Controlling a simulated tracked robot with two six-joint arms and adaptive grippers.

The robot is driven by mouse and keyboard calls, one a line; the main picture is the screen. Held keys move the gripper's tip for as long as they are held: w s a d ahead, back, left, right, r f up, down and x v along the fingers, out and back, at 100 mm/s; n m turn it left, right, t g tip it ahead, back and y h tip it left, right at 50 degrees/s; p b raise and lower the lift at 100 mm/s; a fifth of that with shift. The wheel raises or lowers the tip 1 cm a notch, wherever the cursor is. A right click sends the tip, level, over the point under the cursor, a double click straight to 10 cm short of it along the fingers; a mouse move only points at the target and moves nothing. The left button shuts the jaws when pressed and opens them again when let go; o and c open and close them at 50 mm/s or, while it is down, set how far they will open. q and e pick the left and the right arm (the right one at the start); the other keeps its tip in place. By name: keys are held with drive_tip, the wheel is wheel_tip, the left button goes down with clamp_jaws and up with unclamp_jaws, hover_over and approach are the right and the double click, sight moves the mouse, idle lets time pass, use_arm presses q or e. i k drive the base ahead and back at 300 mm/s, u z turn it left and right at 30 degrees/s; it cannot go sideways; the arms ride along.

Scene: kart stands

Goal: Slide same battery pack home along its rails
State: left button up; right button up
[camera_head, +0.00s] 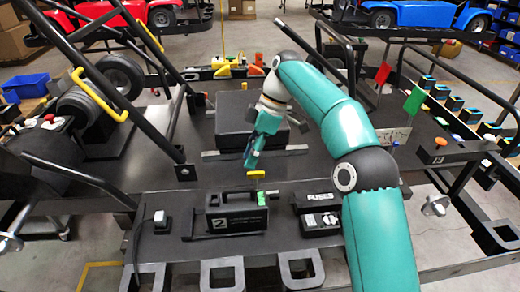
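A large dark box, apparently the battery pack (232,122), sits flat in the middle of the black kart deck. Light metal rail strips (290,149) show at its near edge, left and right. My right arm reaches in from the bottom right, and its teal gripper (250,162) points down at the pack's near side, in front of it. Whether it touches the pack cannot be told. The fingers are small and seen edge-on, so their opening is unclear. The gripper and wrist hide part of the pack. My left gripper is not in view.
On the near shelf stand a black handled case marked 2 (236,222), a black box labelled FUSES (318,200) and a small charger-like block (161,220). Black frame tubes (172,115) rise at left. Red (383,73) and green (415,101) flags stand at right.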

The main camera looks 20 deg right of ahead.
sight(238, 210)
drive_tip(key=k, duration=1)
